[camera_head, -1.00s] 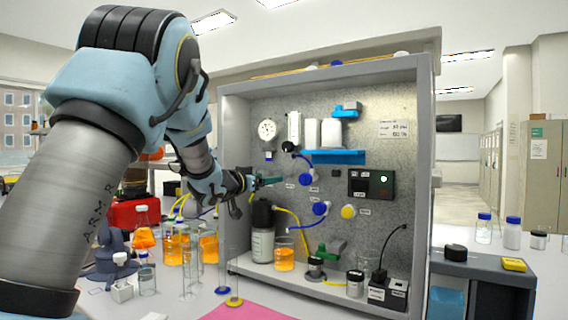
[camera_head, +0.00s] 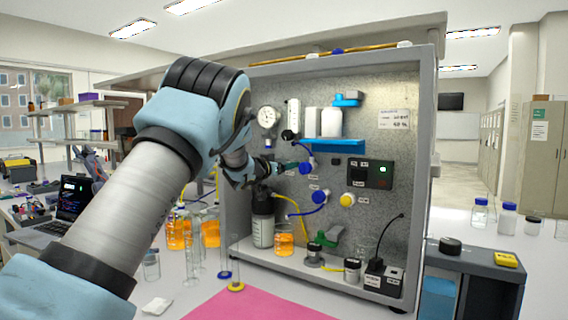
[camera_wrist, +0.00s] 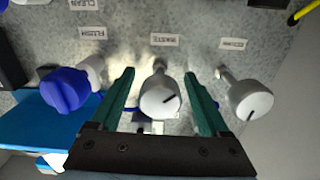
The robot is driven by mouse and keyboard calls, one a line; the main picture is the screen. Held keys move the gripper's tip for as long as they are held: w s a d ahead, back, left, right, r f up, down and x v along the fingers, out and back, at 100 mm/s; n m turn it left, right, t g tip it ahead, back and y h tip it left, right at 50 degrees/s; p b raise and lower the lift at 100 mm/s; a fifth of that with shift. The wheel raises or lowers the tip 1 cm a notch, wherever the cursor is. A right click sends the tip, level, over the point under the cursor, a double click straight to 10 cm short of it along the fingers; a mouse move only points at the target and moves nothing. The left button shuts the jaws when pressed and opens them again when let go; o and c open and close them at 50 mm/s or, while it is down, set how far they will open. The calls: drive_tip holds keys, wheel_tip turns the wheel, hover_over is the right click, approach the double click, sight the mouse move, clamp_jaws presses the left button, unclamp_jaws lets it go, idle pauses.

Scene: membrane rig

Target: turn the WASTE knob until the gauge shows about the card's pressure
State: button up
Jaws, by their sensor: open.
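In the wrist view the WASTE knob (camera_wrist: 160,97) is a round grey-white knob with a dark pointer line, and its label (camera_wrist: 165,39) appears upside down. My gripper (camera_wrist: 159,74) is open, with one green finger on each side of this knob; I see gaps, most clearly on the left. In the head view my gripper (camera_head: 286,167) is at the panel, and the WASTE knob is hidden by it. The round white gauge (camera_head: 268,117) is at the panel's upper left; its needle is too small to read. The card (camera_head: 395,119) is at upper right, its figures too small to read.
A blue valve (camera_wrist: 66,90) and another grey knob (camera_wrist: 250,99) flank my fingers. A blue shelf (camera_head: 335,146) with white containers is above right of my gripper. A beaker of orange liquid (camera_head: 284,240) and a bottle (camera_head: 263,220) stand below.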

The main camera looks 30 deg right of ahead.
drive_tip(key=shift+c, duration=0.3)
clamp_jaws()
idle(0.3)
drive_tip(key=shift+b, duration=0.3)
drive_tip(key=m+b, duration=0.2)
drive_tip(key=b, duration=0.1)
drive_tip(key=shift+f+m, duration=0.2)
drive_tip(key=shift+m, duration=0.1)
drive_tip(key=m+b, duration=0.2)
drive_tip(key=shift+m+b, duration=0.3)
drive_tip(key=shift+r+m+b, duration=0.15)
drive_tip(key=shift+m+b, duration=1.5)
drive_tip(key=shift+m, duration=0.45)
